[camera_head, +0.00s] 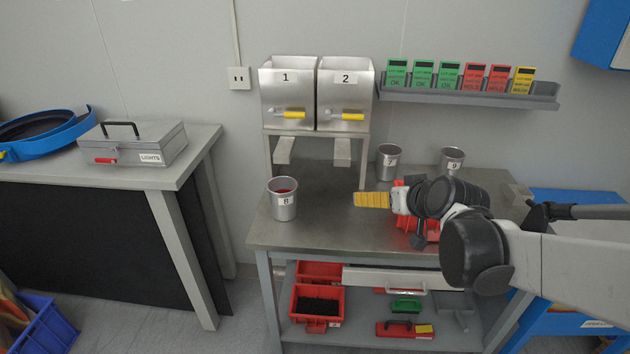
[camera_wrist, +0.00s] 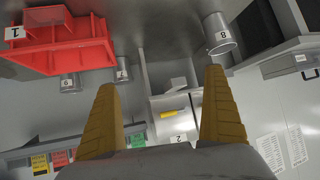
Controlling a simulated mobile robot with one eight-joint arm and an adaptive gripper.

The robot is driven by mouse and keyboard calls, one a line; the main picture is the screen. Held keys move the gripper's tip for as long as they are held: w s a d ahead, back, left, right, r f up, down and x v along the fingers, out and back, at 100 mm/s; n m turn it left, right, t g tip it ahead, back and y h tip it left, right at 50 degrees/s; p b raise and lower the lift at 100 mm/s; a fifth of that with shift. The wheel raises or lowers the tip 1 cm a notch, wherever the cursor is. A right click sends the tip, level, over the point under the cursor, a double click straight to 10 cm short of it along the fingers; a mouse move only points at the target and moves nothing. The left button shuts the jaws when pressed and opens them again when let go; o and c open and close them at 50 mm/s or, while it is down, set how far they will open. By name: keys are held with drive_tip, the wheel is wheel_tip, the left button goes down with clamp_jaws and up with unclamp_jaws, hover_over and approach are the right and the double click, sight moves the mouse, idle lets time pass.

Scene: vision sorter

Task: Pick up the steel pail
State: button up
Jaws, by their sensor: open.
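Three steel pails show. One (camera_head: 283,200), labelled 8, stands upright near the table's left front edge with something red inside. It also shows in the wrist view (camera_wrist: 220,38). Another pail (camera_head: 387,163), labelled 7, and a third (camera_head: 451,161), labelled 9, stand at the back right. These two appear in the wrist view as one pail (camera_wrist: 123,70) and another (camera_wrist: 70,84). My gripper (camera_head: 370,199) has yellow fingers, seen apart with nothing between them in the wrist view (camera_wrist: 161,82). It hangs over the table, right of pail 8, touching no pail.
A steel two-hopper dispenser (camera_head: 316,95), marked 1 and 2, stands at the table's back. A red bin (camera_wrist: 60,42) sits on the table beneath my arm. A card rack (camera_head: 470,96) is on the wall. The tabletop between pail 8 and my gripper is clear.

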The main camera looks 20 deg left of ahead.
drive_tip(key=w+a+f+n+y, duration=0.1)
drive_tip(key=w+a+f, duration=0.1)
drive_tip(key=a+f, duration=0.35)
drive_tip(key=w+a+f+n+y, duration=0.1)
drive_tip(key=w+a+f+y, duration=0.1)
drive_tip(key=a, duration=0.7)
drive_tip(key=n+y+p, duration=0.1)
drive_tip(key=n, duration=0.1)
approach(290, 206)
drive_tip(key=x, duration=0.4)
drive_tip(key=shift+w, duration=0.15)
drive_tip(key=b+x, duration=0.1)
drive_tip(key=x, duration=0.4)
drive_tip(key=b+x, duration=0.1)
drive_tip(key=x, duration=0.1)
drive_tip(key=b+x, duration=0.2)
drive_tip(key=x, duration=0.1)
drive_tip(key=shift+a+f, duration=0.1)
drive_tip(key=shift+a, duration=0.25)
drive_tip(key=c, duration=1.6)
